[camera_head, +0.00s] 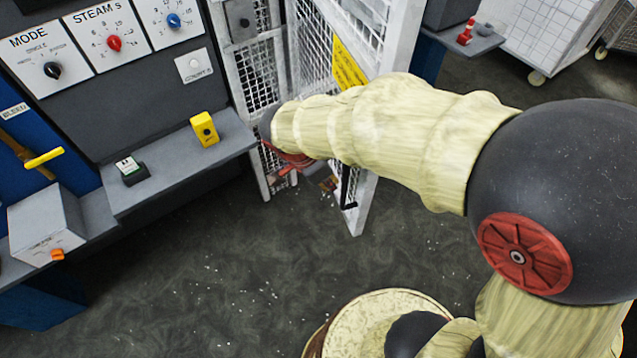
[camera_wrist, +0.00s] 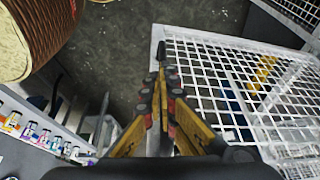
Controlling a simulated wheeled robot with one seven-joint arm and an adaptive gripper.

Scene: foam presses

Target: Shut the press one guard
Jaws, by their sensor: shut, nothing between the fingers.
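The press one guard is a white-framed mesh door (camera_head: 366,208) in the head view, standing open at an angle from the white mesh frame. It carries a yellow sign (camera_head: 347,66) and a dark vertical handle (camera_head: 346,187) near its lower edge. In the wrist view the mesh panel (camera_wrist: 225,72) fills the right side. My gripper (camera_wrist: 160,92) is shut and empty, with its yellow and black fingers together beside the panel's left edge. I cannot tell whether they touch it. In the head view my arm covers part of the guard and most of the gripper.
To the left is a control panel (camera_head: 93,88) with dials, above a grey shelf (camera_head: 175,160) holding a yellow box (camera_head: 204,129) and a small dark device (camera_head: 131,171). A white wheeled cage (camera_head: 545,38) stands at upper right. The floor (camera_head: 200,265) below is open, with scattered white specks.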

